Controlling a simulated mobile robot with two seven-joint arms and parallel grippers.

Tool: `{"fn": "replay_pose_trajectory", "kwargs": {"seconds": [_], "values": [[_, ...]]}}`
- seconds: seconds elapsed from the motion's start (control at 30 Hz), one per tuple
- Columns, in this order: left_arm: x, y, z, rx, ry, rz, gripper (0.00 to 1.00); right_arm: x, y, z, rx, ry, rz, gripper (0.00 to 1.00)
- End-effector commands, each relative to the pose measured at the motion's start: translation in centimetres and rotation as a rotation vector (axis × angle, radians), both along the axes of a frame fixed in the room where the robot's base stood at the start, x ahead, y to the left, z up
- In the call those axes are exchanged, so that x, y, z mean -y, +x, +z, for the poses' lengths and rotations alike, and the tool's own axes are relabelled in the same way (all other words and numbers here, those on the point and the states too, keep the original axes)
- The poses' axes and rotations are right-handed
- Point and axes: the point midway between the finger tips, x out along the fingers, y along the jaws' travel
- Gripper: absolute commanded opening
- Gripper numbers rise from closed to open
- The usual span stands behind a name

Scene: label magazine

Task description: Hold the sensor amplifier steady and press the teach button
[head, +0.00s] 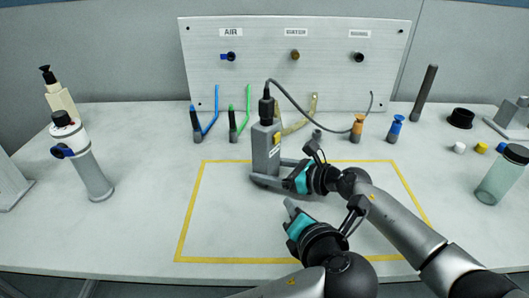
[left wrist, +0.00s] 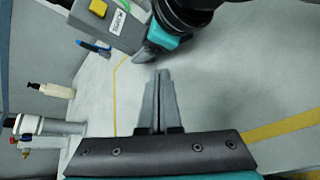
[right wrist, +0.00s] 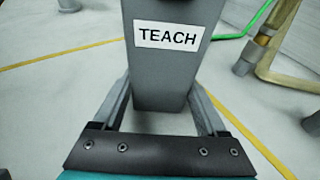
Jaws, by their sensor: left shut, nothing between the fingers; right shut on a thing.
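The sensor amplifier (head: 262,150) is an upright grey box with a black connector and cable on top, at the back edge of the yellow outline. My right gripper (head: 268,174) is shut on its lower part, one finger on each side. In the right wrist view its TEACH label (right wrist: 168,36) faces the camera between the fingers. The yellow teach button (left wrist: 98,8) shows on the amplifier (left wrist: 122,32) at the top of the left wrist view. My left gripper (head: 289,206) is shut and empty, lower and nearer, apart from the amplifier; its closed fingers show in the left wrist view (left wrist: 158,85).
The cable (head: 310,118) arcs right from the connector. Behind stands a panel (head: 290,85) with labelled ports. Blue (head: 196,125) and green (head: 233,125) tools stand behind left. The outlined area's left is clear.

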Motion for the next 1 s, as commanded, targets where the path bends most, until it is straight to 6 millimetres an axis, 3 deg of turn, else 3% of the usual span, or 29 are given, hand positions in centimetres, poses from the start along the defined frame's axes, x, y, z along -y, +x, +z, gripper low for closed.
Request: {"fn": "replay_pose_trajectory", "kwargs": {"seconds": [0.3,0.6,0.77,1.0], "values": [[2.7,1.9,4.2,0.388,-0.066,-0.069,0.00,0.0,0.0,0.1,0.001,0.001,0.000,0.44],[4.0,2.3,6.2,0.560,-0.061,-0.145,0.00,0.0,0.0,0.1,0.001,0.001,0.000,0.44],[3.5,3.0,6.3,0.572,-0.057,-0.151,0.00,0.0,0.0,0.1,0.001,0.002,0.000,0.44],[1.4,5.6,6.3,0.571,-0.055,-0.147,0.00,0.0,0.0,0.1,0.001,0.000,0.001,0.44]]}}
